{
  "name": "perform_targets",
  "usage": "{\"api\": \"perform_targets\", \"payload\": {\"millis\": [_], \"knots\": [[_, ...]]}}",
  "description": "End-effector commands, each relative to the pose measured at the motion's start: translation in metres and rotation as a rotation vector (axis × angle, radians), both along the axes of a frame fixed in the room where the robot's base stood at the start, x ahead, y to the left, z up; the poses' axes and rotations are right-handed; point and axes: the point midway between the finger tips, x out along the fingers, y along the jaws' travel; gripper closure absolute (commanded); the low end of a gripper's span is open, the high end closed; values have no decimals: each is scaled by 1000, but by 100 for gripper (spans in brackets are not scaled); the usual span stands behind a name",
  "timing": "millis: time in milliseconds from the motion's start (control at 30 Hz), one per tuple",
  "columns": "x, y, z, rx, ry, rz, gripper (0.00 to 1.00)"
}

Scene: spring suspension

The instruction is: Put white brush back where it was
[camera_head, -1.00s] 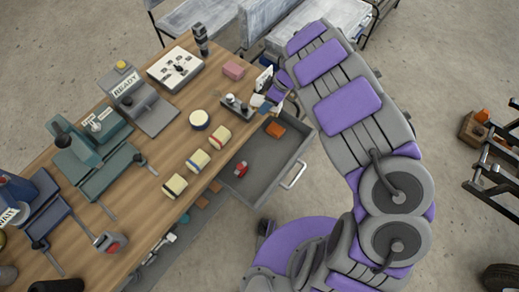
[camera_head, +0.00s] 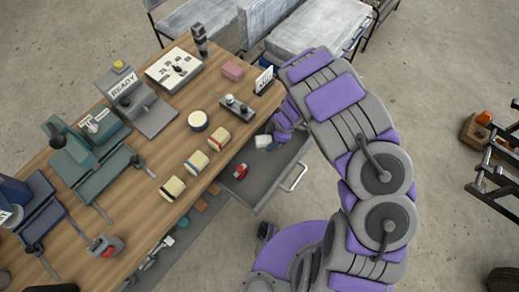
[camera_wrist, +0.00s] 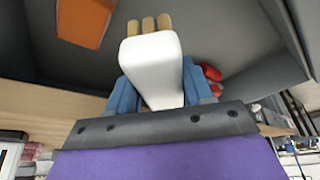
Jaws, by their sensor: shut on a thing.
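The white brush (camera_head: 263,141) is held by my gripper (camera_head: 272,138) over the open grey drawer (camera_head: 263,196), close to the table's edge. In the wrist view the white body of the brush (camera_wrist: 152,62) sits between the blue fingers of my gripper (camera_wrist: 157,85), which are shut on it. Its tan tips point away from the gripper, toward the drawer's grey interior (camera_wrist: 200,30). I cannot tell whether the brush touches the drawer floor.
A red object (camera_head: 240,171) lies in the drawer's left part. An orange block (camera_wrist: 85,20) shows in the drawer in the wrist view. The wooden table (camera_head: 150,215) carries several blocks, a round tin (camera_head: 198,121) and lever devices. The drawer's front handle (camera_head: 294,177) sticks out.

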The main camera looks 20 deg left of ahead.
Motion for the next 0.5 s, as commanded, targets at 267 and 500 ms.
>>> {"api": "perform_targets", "payload": {"millis": [267,500], "knots": [[0,1,-52,1,2,-1,73],[-6,15,-51,0,-1,3,73]]}}
